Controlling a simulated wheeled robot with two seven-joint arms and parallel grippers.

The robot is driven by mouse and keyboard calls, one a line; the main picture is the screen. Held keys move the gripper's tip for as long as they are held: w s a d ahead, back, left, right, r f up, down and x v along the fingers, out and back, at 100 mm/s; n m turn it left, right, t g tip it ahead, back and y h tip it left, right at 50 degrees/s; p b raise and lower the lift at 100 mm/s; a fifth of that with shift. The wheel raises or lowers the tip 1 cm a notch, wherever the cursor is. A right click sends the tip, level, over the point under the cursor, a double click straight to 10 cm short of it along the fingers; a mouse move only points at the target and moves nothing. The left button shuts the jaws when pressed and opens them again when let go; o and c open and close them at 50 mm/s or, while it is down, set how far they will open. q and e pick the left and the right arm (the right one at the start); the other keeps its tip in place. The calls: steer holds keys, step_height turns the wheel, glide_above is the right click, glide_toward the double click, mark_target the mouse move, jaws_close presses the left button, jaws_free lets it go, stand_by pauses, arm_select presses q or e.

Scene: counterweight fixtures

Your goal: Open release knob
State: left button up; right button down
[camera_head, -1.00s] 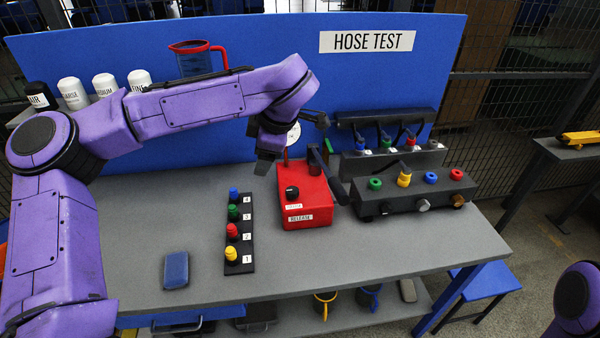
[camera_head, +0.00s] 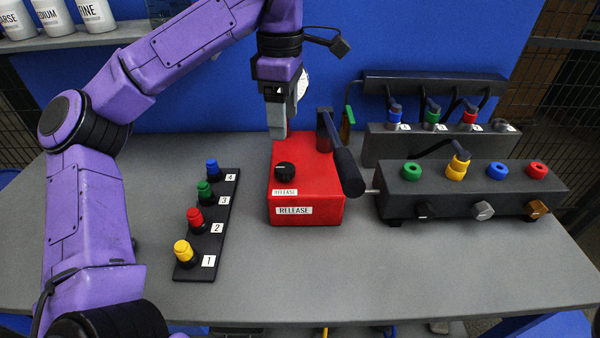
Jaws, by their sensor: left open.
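The release knob (camera_head: 285,170) is a small round black knob with a light mark on top. It sits on the front left of the red release box (camera_head: 306,192), above its RELEASE labels. My left gripper (camera_head: 279,132) points down just above the back left part of the box, behind the knob and apart from it. Its fingers are open with nothing visible between them. A black-handled lever (camera_head: 347,170) is on the right side of the box. My right gripper is not in view.
A black strip (camera_head: 232,200) with several numbered coloured plugs lies left of the box. A dark manifold (camera_head: 470,188) with coloured ports stands at the right, with a hose rack (camera_head: 440,143) behind it. The grey tabletop (camera_head: 330,275) in front is clear.

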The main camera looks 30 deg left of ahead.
mark_target(285, 167)
arm_select(q)
steer(key=f, duration=0.2)
steer(key=s+f+b, duration=0.1)
steer(key=f, duration=0.2)
steer(key=shift+f, duration=0.15)
steer(key=f, duration=0.3)
steer(key=w+f+b, duration=0.1)
steer(key=f, duration=0.1)
steer(key=shift+f, duration=0.25)
steer(key=shift+s, duration=0.3)
steer(key=shift+w, duration=0.1)
steer(key=c, duration=1.1)
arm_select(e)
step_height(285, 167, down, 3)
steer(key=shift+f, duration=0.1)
